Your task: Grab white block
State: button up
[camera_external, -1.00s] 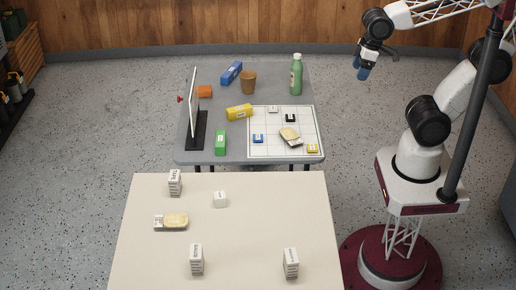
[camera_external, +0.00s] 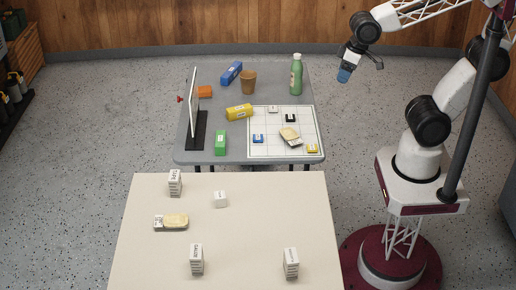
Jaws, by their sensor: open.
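A small white block (camera_external: 220,199) with dark print on it sits on the cream table in front. Another small, flat white block (camera_external: 273,109) lies at the top edge of the white grid sheet (camera_external: 262,152) on the grey table. My gripper (camera_external: 359,71) is in the air to the right of the grey table, well above and apart from both blocks. It is open, with a blue part at its end, and I see nothing held in it.
The cream table (camera_external: 235,245) also bears upright white boxes (camera_external: 291,263) and a yellow-topped pack (camera_external: 171,222). The grey table (camera_external: 225,108) bears a green bottle (camera_external: 296,74), a brown cup (camera_external: 248,82), a yellow box (camera_external: 239,112), a green box (camera_external: 221,143) and an upright screen (camera_external: 194,100).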

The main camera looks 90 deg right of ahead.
aim_at(223, 194)
jog(key=w+a+f+m+t, duration=0.1)
jog(key=w+a+f+m, duration=0.2)
jog(key=w+m, duration=0.35)
jog(key=w+a+f+m+t+y, duration=0.1)
jog(key=w+a+f+m+t, duration=0.2)
jog(key=w, duration=0.7)
jog(key=w+a+f+m, duration=0.4)
jog(key=w+m, duration=0.1)
jog(key=w, duration=0.3)
jog(key=w+a+f+m+t, duration=0.2)
jog(key=w+a+f+m, duration=0.1)
jog(key=f+m, duration=0.2)
jog(key=w+a+f+m+t, duration=0.1)
jog(key=w+a+f+m, duration=0.3)
jog(key=f, duration=0.5)
jog(key=w+a+f+m+t+y, duration=0.1)
jog(key=w+a+f+m+t, duration=0.1)
jog(key=f+m, duration=0.5)
jog(key=shift+w+a+f+m+t, duration=0.15)
jog(key=shift+w+a+f, duration=0.15)
jog(key=shift+w+a, duration=0.15)
jog(key=shift+w+a+f+m+t, duration=0.15)
jog(key=shift+w+a+f, duration=0.15)
jog(key=shift+w, duration=0.2)
jog(key=shift+w, duration=0.1)
jog(key=shift+x, duration=1.2)
jog(key=shift+w, duration=0.1)
jog(key=shift+x, duration=2.5)
jog(key=shift+a, duration=0.15)
